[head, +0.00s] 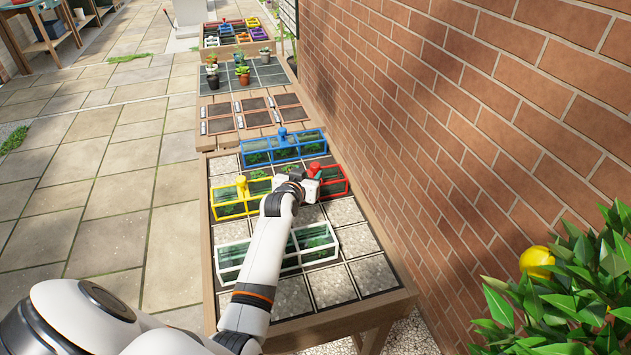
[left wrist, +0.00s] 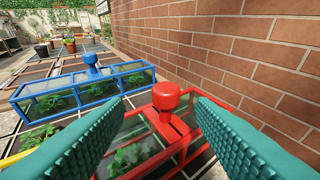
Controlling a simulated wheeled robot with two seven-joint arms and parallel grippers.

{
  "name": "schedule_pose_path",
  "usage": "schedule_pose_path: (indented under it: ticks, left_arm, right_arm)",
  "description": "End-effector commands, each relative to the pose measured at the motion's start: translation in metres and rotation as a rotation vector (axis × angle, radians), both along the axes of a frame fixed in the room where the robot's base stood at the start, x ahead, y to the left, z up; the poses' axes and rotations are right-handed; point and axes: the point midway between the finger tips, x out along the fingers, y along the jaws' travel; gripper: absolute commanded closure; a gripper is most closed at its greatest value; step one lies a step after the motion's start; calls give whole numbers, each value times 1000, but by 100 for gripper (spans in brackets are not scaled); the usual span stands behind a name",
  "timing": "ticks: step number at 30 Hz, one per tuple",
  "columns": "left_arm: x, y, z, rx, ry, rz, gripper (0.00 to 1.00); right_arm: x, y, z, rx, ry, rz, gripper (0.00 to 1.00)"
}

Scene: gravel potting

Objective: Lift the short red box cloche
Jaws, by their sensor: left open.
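The short red box cloche (head: 335,187) stands on the gridded bench, right of the yellow one, with clear panes and a red knob on top. In the left wrist view its red frame (left wrist: 197,134) and knob (left wrist: 167,95) show between my fingers, with green leaves under the panes. My left gripper (head: 304,178) is open at the knob, one finger on each side; in the left wrist view its teal fingers (left wrist: 160,125) appear apart from the knob. The cloche's left part is hidden behind the gripper in the head view. My right gripper is not in view.
A long blue cloche (head: 284,151) stands just behind, a yellow cloche (head: 230,205) to the left, and a white cloche (head: 318,245) in front. A brick wall (head: 480,130) runs along the right side. A leafy plant with a yellow fruit (head: 537,261) is at the lower right.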

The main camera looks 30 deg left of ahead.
Motion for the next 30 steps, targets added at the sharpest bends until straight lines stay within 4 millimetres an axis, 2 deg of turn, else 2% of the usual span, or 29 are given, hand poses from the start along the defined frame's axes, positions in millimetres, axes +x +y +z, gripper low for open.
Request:
schedule_pose_path:
  ticks: [5,12,16,26,30]
  left_arm:
    - [10,2,-2,0,0,1,49]
    - [42,4,-3,-2,-1,1,49]
    - [54,9,-10,1,0,1,49]
    - [59,10,-12,1,1,1,49]
    - [59,10,-12,1,1,1,71]
  right_arm:
    - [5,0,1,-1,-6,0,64]
    - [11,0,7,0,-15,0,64]
    - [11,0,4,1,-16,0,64]
    - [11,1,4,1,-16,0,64]
    - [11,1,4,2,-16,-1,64]
